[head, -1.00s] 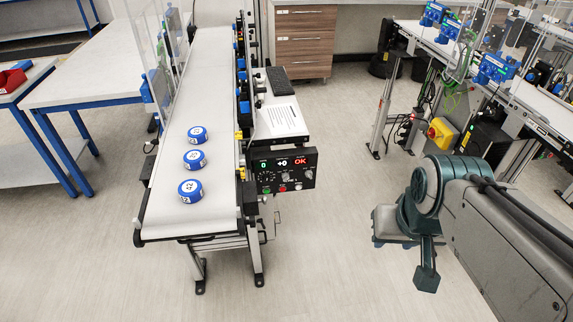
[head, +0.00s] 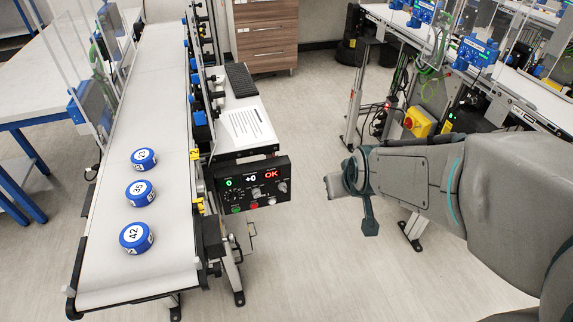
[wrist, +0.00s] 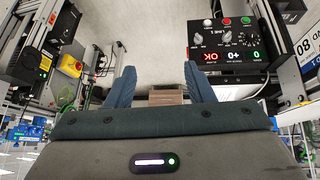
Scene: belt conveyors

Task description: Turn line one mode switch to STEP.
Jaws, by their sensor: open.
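The black control panel (head: 253,185) stands at the right side of the near conveyor. It shows a green 0, a white +0 and a red OK, with knobs and buttons below. In the wrist view the panel (wrist: 225,48) appears upside down at upper right, marked LINE 1. Two grey selector knobs show there, a left one (wrist: 197,39) and a right one (wrist: 228,38). Their labels are too small to read, so I cannot tell which is the mode switch or its setting. My gripper (wrist: 159,70) is open and empty, apart from the panel, to its right in the head view.
Three numbered blue-and-white pucks (head: 139,193) sit on the conveyor belt (head: 150,90). A paper sheet (head: 250,124) and keyboard (head: 240,79) lie behind the panel. Another line with a yellow switch box (head: 418,122) stands at right. Open floor lies between the lines.

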